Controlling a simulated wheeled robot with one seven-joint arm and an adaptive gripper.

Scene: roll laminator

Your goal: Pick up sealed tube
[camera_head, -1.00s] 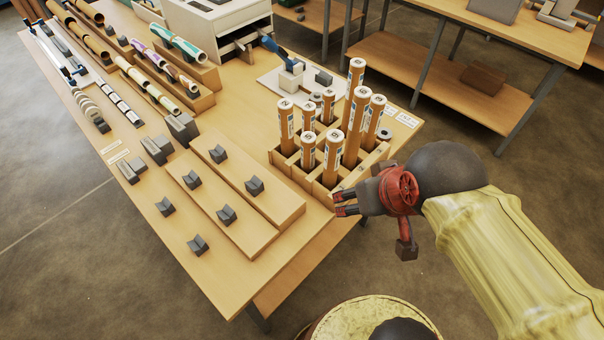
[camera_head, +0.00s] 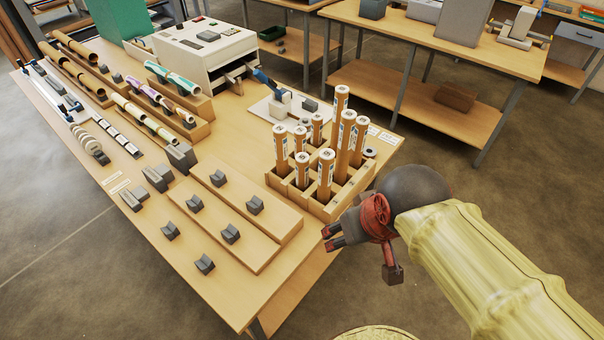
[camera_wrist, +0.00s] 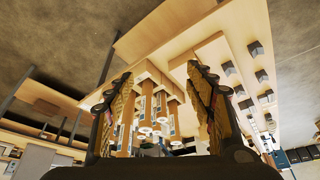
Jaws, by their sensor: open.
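Several brown cardboard tubes with white labelled caps stand upright in a wooden divided rack on the table, tall ones such as this tube (camera_head: 341,118) and shorter ones such as this tube (camera_head: 325,174). The rack (camera_head: 331,208) is at the table's right corner. Which tube is the sealed one I cannot tell. My gripper (camera_head: 328,238) is beside the rack's front right corner, apart from the tubes and empty. In the wrist view my gripper (camera_wrist: 160,105) is open, with the tubes (camera_wrist: 148,105) showing between its fingers, farther off.
Wooden boards with small grey cradles (camera_head: 230,233) lie left of the rack. A white laminator (camera_head: 205,45) and a blue-handled tool (camera_head: 272,90) stand behind it. Coloured rolls (camera_head: 172,77) lie at the back left. Another table (camera_head: 440,40) stands at the back right, with open floor between.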

